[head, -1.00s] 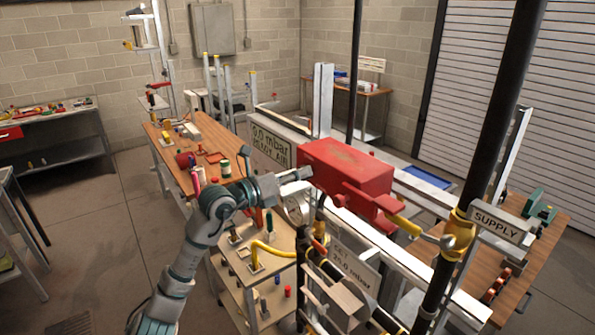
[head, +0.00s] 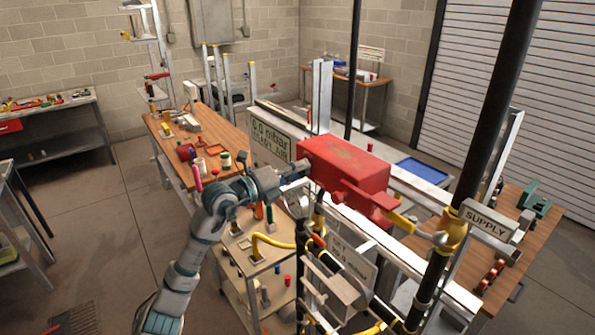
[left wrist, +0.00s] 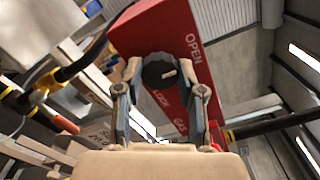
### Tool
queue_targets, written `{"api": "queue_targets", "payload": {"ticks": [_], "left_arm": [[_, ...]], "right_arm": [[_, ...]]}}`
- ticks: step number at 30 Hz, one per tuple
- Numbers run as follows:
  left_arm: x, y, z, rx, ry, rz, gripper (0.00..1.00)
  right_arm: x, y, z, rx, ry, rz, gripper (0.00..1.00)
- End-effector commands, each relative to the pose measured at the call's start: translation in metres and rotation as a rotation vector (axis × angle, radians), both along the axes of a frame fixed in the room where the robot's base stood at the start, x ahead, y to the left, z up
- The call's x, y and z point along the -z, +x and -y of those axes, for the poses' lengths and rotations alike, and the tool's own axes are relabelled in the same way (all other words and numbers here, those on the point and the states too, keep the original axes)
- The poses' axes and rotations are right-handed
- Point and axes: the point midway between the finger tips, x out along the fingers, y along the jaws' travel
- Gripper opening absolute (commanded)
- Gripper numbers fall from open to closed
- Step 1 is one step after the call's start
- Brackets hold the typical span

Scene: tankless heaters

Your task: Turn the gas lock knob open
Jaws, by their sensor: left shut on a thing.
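The dark round knob (left wrist: 159,73) with a pale mark sits on this face. My left gripper (left wrist: 160,64) is shut on the knob, one finger on each side. In the head view my left gripper (head: 297,168) reaches the box's left side and the knob is hidden. My right gripper is not in view.
A SUPPLY sign (head: 488,218) hangs by a black pipe (head: 483,125) at right. A display reading 0.0 mbar (head: 272,140) stands behind my left arm. A wooden bench (head: 225,135) stands behind.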

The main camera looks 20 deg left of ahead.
Motion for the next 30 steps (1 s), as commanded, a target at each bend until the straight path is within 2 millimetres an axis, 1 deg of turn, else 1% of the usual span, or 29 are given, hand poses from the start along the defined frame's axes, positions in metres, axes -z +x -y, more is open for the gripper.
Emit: {"api": "queue_targets", "payload": {"ticks": [1,7,8,9,10,11,19,23,26,30], "left_arm": [[-0.002,0.001,-0.003,-0.007,-0.002,0.005,0.04],[-0.002,0.001,-0.003,-0.007,-0.002,0.005,0.04],[-0.002,0.001,-0.003,-0.007,-0.002,0.005,0.41],[-0.002,0.001,-0.003,-0.007,-0.002,0.005,0.51],[-0.002,0.001,-0.003,-0.007,-0.001,0.005,0.58],[-0.002,0.001,-0.002,-0.006,-0.001,0.005,0.64],[-0.001,-0.001,-0.001,-0.003,0.0,0.003,0.64],[-0.001,-0.007,-0.006,-0.003,0.0,0.003,0.64],[0.0,-0.019,-0.017,-0.004,0.003,0.003,0.64],[0.001,-0.043,-0.038,-0.005,0.001,0.002,0.64]], "right_arm": [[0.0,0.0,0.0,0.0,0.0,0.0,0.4],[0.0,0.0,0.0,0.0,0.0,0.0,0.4],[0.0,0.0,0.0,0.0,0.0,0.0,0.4],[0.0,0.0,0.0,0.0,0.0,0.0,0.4],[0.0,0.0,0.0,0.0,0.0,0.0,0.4],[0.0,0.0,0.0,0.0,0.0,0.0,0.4],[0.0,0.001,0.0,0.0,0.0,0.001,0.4],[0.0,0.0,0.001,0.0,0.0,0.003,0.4],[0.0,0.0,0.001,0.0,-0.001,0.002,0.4],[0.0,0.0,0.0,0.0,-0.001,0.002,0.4]]}}
